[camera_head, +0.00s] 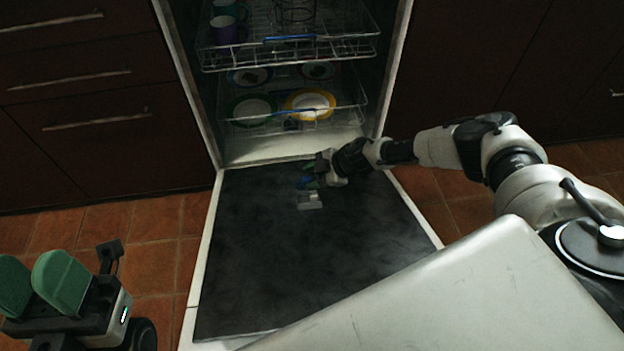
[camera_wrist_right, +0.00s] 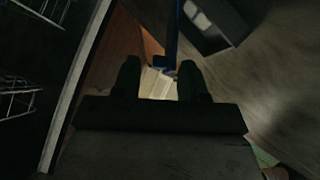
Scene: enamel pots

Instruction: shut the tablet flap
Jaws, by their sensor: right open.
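The dishwasher door (camera_head: 270,270) lies folded down. A small grey tablet compartment (camera_head: 310,201) sits on its dark inner face, and it also shows in the wrist view (camera_wrist_right: 207,30). A blue piece (camera_head: 304,183), which looks like the raised flap, stands beside the compartment. In the wrist view it is a narrow blue strip (camera_wrist_right: 171,38) seen nearly edge-on. My right gripper (camera_head: 311,173) is open beside the flap; the strip's end shows between its fingertips (camera_wrist_right: 160,75). Contact cannot be told. My left gripper (camera_head: 38,285) is open and empty at lower left, away from the door.
The dishwasher's upper rack (camera_head: 290,52) holds cups, and its lower rack (camera_head: 295,112) holds plates. Dark cabinets (camera_head: 80,100) flank the opening. Tiled floor (camera_head: 150,235) is bare on both sides of the door.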

